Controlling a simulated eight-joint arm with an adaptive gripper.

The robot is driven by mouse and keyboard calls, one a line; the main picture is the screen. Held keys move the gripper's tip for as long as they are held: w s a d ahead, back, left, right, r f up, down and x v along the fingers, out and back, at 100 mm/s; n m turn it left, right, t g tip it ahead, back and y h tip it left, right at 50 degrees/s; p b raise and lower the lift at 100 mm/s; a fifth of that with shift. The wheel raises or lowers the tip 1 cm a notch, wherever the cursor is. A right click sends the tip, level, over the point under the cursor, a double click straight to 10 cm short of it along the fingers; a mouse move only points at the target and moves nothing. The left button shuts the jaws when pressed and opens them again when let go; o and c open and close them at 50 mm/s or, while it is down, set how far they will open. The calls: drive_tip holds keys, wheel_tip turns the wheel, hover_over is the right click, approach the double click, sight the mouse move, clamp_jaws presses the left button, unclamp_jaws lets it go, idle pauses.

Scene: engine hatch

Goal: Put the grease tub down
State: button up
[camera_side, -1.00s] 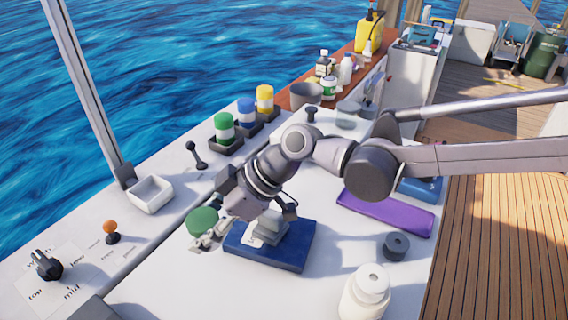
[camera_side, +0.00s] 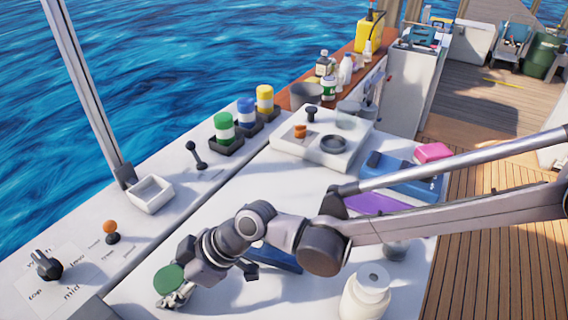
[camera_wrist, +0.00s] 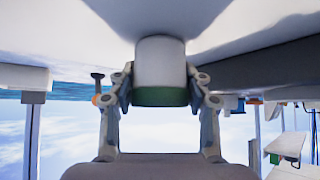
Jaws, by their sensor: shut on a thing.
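The grease tub, white with a green lid (camera_side: 170,278), is in my gripper (camera_side: 176,298) at the front left of the white counter in the side view. The wrist view shows the tub's white body (camera_wrist: 161,62) between both fingers of my gripper (camera_wrist: 161,85), with the picture upside down. My gripper is shut on it. The tub is close to the white surface, with shading around its base. I cannot tell whether it touches.
A blue flat object (camera_side: 278,260) lies behind my arm, partly hidden. A white bottle (camera_side: 366,294) stands at the front right. An orange-topped knob (camera_side: 110,229), a black knob (camera_side: 46,264) and a white tray (camera_side: 150,193) are on the left ledge.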

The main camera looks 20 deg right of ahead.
drive_tip(key=shift+f, duration=0.15)
drive_tip(key=o, duration=1.4)
drive_tip(key=shift+c, duration=0.2)
